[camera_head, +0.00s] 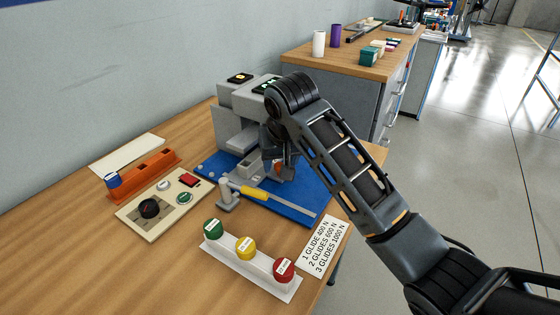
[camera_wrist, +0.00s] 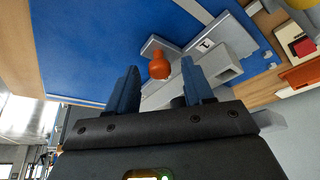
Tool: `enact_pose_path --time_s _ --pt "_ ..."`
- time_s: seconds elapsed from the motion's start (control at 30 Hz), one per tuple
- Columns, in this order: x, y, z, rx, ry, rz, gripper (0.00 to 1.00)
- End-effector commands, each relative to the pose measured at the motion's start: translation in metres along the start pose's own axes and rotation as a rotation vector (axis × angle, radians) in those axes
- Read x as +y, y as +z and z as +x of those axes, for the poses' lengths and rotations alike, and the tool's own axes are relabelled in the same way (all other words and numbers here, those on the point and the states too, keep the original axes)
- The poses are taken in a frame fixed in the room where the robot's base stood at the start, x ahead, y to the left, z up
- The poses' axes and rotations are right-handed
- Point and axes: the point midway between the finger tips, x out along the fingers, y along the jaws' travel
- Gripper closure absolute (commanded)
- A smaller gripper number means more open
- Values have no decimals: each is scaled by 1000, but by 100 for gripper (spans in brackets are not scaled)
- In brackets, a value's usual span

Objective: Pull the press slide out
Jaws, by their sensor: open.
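The grey press (camera_head: 240,100) stands on a blue base plate (camera_head: 296,208) on the wooden table. An orange knob (camera_head: 278,168) shows low at its front, and also in the wrist view (camera_wrist: 159,68). The knob sits by grey parts that look like the slide (camera_wrist: 158,45); how they join is partly hidden. My gripper (camera_head: 275,150) is low in front of the press. In the wrist view its two blue fingers (camera_wrist: 160,82) are apart, with the knob in line with the gap just beyond the tips. I see no clear contact.
A yellow-handled lever (camera_head: 255,193) lies across the blue base. In front stand green, yellow and red knobs on a white holder (camera_head: 250,266), beside a printed card (camera_head: 325,247). A control panel (camera_head: 158,208) and orange rack (camera_head: 145,174) are at left. The table's right edge is close.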

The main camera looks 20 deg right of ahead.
Motion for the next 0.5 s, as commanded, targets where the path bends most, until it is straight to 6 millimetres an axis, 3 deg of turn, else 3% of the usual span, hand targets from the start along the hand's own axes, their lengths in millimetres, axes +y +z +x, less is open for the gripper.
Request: enact_pose_path --time_s 0.2,0.5 --pt "0 0 0 0 0 0 49" --pt "0 0 0 0 0 0 78"
